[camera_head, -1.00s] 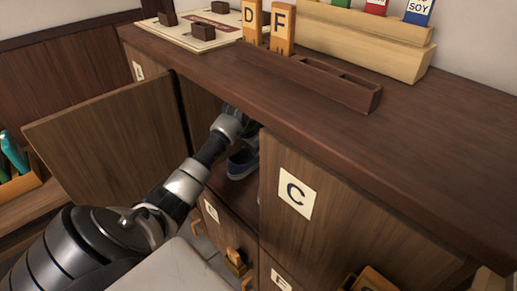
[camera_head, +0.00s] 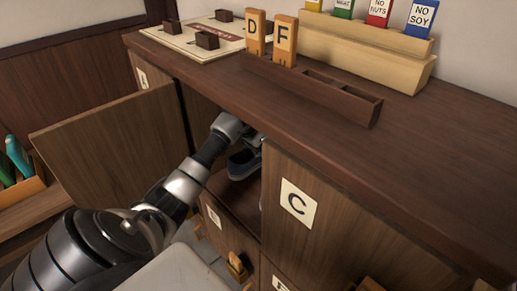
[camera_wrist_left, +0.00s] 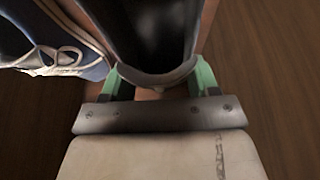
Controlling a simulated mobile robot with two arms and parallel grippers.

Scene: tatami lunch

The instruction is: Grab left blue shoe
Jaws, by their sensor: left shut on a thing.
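My left arm reaches into an open cupboard compartment in the head view. A blue shoe (camera_head: 243,164) with a pale sole shows just below my left wrist, partly behind the edge of door C. In the left wrist view my left gripper (camera_wrist_left: 158,82) has its green fingers closed on the heel end of a shoe with a dark opening (camera_wrist_left: 145,35). A second shoe, blue with white laces (camera_wrist_left: 55,50), is beside it at the left. My left fingertips are mostly hidden in the head view. My right gripper is not in view.
An open door (camera_head: 110,142) stands left of my arm, and closed door C (camera_head: 335,220) is to the right. The countertop (camera_head: 430,150) overhangs my wrist. On it are a dark slotted holder (camera_head: 345,105), letter blocks D and F, and a card rack (camera_head: 370,58).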

